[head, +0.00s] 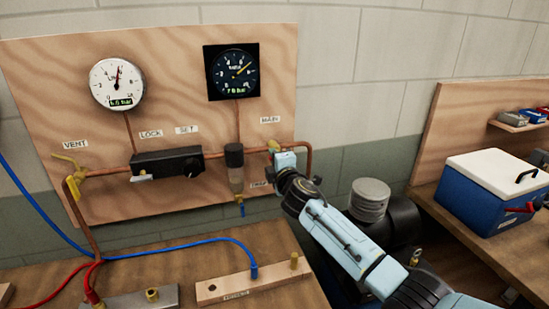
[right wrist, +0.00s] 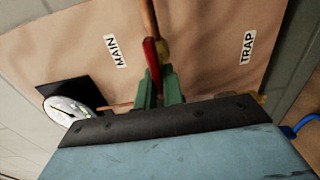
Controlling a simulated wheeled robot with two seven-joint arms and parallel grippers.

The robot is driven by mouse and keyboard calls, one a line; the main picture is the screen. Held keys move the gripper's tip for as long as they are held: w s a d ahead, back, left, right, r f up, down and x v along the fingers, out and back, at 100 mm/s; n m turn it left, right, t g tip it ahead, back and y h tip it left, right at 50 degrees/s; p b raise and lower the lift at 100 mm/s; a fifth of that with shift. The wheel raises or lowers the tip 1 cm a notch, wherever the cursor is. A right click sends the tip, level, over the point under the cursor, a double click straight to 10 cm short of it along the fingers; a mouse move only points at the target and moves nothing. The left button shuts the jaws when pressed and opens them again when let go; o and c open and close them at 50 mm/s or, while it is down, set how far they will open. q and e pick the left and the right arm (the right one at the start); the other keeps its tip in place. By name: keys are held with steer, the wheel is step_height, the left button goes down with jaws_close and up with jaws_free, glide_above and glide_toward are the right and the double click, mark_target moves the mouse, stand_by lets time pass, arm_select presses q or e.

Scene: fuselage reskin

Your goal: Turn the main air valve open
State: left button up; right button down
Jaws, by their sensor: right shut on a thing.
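The main air valve (head: 273,146) sits on the copper pipe below the MAIN label (head: 270,119), at the right side of the wooden panel; my right gripper mostly hides it in the head view. My right gripper (head: 282,158) reaches it from the lower right. In the right wrist view, the green fingers of my right gripper (right wrist: 159,90) are shut on the red valve handle (right wrist: 152,55), which lies roughly in line with the copper pipe (right wrist: 148,18) there. Brass shows beside the handle. My left gripper is not in view.
A white gauge (head: 118,84) and a dark gauge (head: 232,72) hang on the panel (head: 60,60). A regulator (head: 167,163), a yellow vent valve (head: 70,165) and a filter bowl (head: 236,178) share the pipe. Blue and red hoses cross the bench. A blue cooler (head: 490,205) stands right.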

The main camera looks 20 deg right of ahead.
steer(key=c, duration=1.5)
jaws_free()
steer(key=s, duration=1.3)
steer(key=shift+s+d, duration=0.2)
steer(key=shift+d, duration=0.05)
